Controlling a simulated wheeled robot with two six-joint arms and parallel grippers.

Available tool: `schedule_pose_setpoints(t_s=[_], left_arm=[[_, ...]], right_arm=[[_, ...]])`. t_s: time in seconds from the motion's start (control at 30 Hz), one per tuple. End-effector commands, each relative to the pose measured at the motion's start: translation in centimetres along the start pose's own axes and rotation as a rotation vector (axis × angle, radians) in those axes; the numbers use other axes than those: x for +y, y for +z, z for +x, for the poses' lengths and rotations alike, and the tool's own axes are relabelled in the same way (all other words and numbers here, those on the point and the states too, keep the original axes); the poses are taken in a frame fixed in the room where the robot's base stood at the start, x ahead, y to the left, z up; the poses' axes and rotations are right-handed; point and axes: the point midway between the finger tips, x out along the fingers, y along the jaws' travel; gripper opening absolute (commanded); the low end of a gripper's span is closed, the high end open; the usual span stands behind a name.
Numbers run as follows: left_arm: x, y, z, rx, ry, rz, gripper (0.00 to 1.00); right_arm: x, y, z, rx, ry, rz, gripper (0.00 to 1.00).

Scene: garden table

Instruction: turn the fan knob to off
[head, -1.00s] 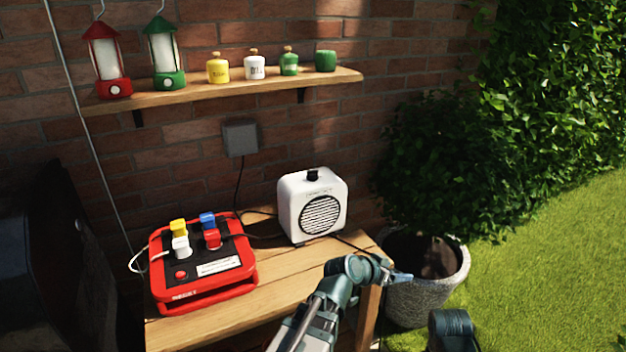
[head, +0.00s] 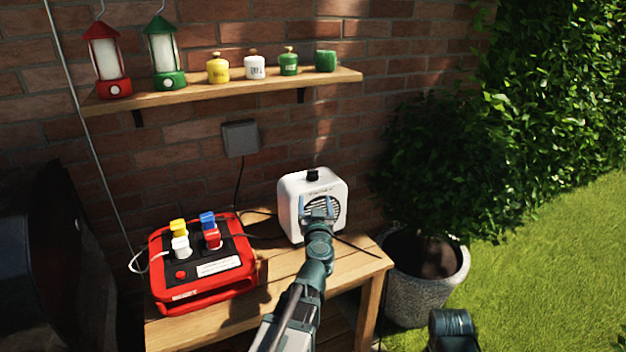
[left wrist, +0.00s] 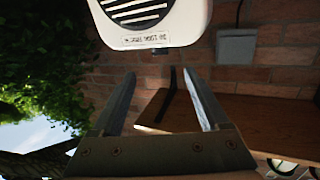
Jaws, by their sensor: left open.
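The fan (head: 290,208) is a white box with a round dark grille, standing on the wooden table. Its black knob (head: 312,175) sits on top; which way it points is too small to tell. My left gripper (head: 318,203) is in front of the grille, below the knob's height in the picture, and hides part of the grille. In the left wrist view the fan (left wrist: 185,20) appears upside down at the top, with the dark knob (left wrist: 161,50) just beyond the open, empty fingers (left wrist: 158,74).
A red power box (head: 250,281) with several coloured plugs stands left of the fan. A shelf (head: 190,96) with lanterns and small pots is on the brick wall above. A grey outlet box (head: 240,138) hangs behind. A stone planter (head: 415,300) stands right of the table.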

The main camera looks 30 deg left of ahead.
Motion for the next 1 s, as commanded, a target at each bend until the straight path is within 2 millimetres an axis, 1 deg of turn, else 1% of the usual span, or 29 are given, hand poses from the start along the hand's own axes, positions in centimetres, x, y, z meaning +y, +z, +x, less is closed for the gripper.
schedule_pose_setpoints(t_s=[0.17,0.27,0.37,0.47,0.8,0.9,1.0], left_arm=[[0.1,0.0,0.7,0.001,0.001,0.000,0.78],[0.1,0.0,1.6,0.001,0.001,0.000,0.78],[0.2,0.0,3.0,0.001,0.002,0.000,0.78],[0.2,0.0,4.7,0.001,0.002,-0.001,0.78],[0.2,0.0,11.6,0.001,0.002,-0.001,0.78],[0.2,-0.1,13.0,0.001,0.002,-0.001,0.78],[0.2,0.0,13.7,0.001,0.003,-0.001,0.78]], right_arm=[[0.0,0.0,0.0,0.000,0.000,0.000,0.50],[0.0,0.0,0.0,0.000,0.000,0.000,0.50],[0.0,0.0,0.0,0.000,0.000,0.000,0.50],[0.0,0.0,0.0,0.000,0.000,0.000,0.50],[0.0,0.0,0.0,0.000,0.000,0.000,0.50],[0.0,0.0,0.0,0.000,0.000,0.000,0.50],[0.0,0.0,0.0,0.000,0.000,0.000,0.50]])
